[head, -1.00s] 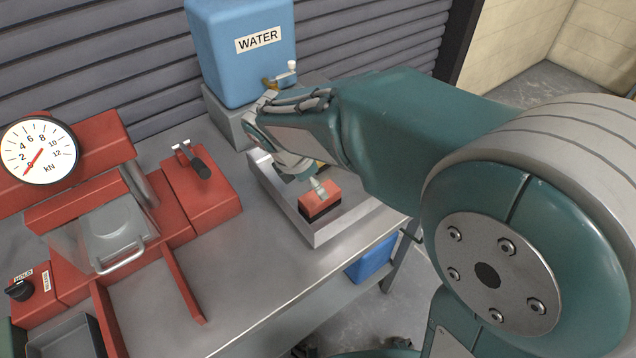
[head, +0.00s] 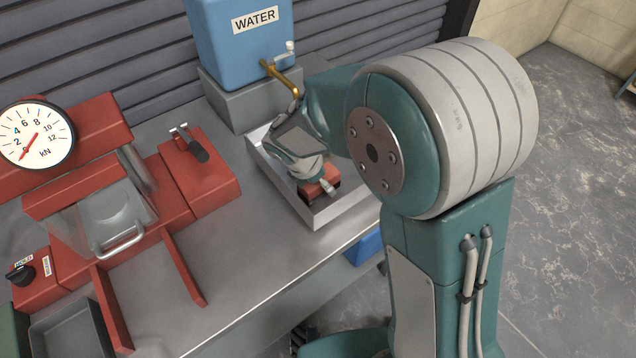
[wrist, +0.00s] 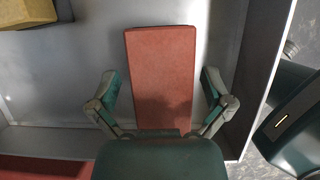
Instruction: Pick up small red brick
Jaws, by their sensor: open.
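The small red brick (head: 318,186) lies in the shallow metal tray (head: 326,214) under the water tank's tap. In the wrist view the brick (wrist: 161,75) is a long red block on the tray floor (wrist: 72,85), pointing away from the camera. My gripper (wrist: 163,88) is open, with one finger on each side of the brick and a visible gap on both sides. In the head view my gripper (head: 318,188) is low over the tray and hides part of the brick. I cannot tell the fingertips' exact height.
A blue water tank (head: 240,45) with a brass tap (head: 285,78) stands behind the tray. A red press (head: 75,190) with a dial is at left. A yellowish block (wrist: 27,12) lies in the tray's corner. The bench (head: 235,235) is clear between press and tray.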

